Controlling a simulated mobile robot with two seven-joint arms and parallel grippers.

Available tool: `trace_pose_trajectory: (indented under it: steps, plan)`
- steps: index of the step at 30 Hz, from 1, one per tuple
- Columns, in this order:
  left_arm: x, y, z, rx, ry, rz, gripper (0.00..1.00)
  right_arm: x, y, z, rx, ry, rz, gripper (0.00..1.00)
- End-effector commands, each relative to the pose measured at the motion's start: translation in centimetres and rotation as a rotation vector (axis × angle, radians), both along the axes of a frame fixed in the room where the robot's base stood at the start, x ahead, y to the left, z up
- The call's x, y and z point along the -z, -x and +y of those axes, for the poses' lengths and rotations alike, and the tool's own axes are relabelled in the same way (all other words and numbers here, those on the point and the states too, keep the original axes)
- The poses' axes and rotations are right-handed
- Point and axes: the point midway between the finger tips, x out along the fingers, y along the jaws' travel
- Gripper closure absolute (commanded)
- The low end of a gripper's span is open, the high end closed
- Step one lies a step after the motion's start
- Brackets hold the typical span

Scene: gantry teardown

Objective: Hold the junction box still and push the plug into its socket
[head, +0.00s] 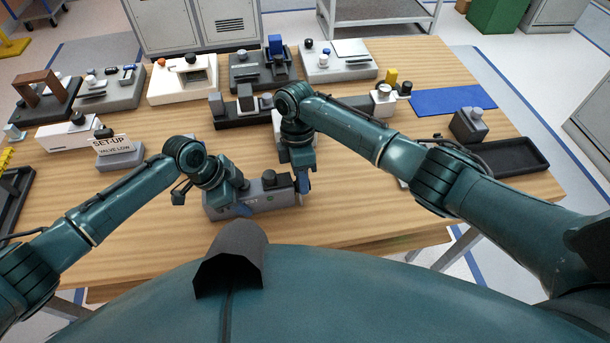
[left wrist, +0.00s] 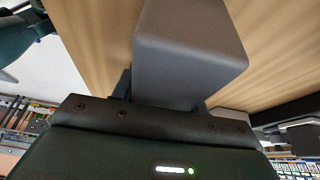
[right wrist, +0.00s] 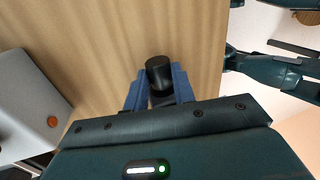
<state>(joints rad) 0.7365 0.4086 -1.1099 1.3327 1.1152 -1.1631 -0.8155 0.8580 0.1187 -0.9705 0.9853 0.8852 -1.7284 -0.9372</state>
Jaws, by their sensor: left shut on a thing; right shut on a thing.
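The junction box, a long grey housing (head: 252,204) with dark parts on top, lies near the table's front edge. My left gripper (head: 240,190) is at the box; in the left wrist view it is shut on a smooth grey block, which I take to be the junction box (left wrist: 190,50). My right gripper (head: 303,183) points down at the box's right end. In the right wrist view its blue fingers are shut on a black round plug (right wrist: 158,72). The arm hides the plug in the head view. The socket cannot be made out, and I cannot tell whether the plug touches it.
Several fixtures line the back of the wooden table (head: 370,205), including a white one (head: 182,82). A SET-UP sign (head: 118,150) stands at left. A blue mat (head: 452,100), black tray (head: 510,157) and small grey box (head: 468,125) are at right. The front right is clear.

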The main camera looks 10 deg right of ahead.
Motion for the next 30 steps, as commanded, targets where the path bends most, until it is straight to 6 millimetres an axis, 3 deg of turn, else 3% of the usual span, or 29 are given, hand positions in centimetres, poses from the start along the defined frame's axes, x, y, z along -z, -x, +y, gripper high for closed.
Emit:
trace_pose_trajectory:
  steps: [6,7,16,25,30]
  plan:
    - [0.0,0.1,-0.1,0.001,0.002,0.000,0.86,0.0,0.1,0.9,-0.003,-0.005,0.000,1.00]
    - [0.0,0.1,-0.1,0.001,0.002,0.000,0.86,0.0,0.1,1.0,-0.003,-0.005,0.000,0.74]
    - [0.0,0.0,-0.1,0.001,0.002,0.000,0.86,0.0,0.1,0.8,-0.002,-0.001,0.000,0.49]
    - [0.0,0.0,0.0,0.000,0.001,0.000,0.86,-0.3,-0.1,0.7,-0.001,0.000,0.000,0.49]
    - [0.0,0.0,0.0,0.000,0.001,0.000,0.86,-2.7,-0.8,0.8,-0.001,-0.004,-0.004,0.49]
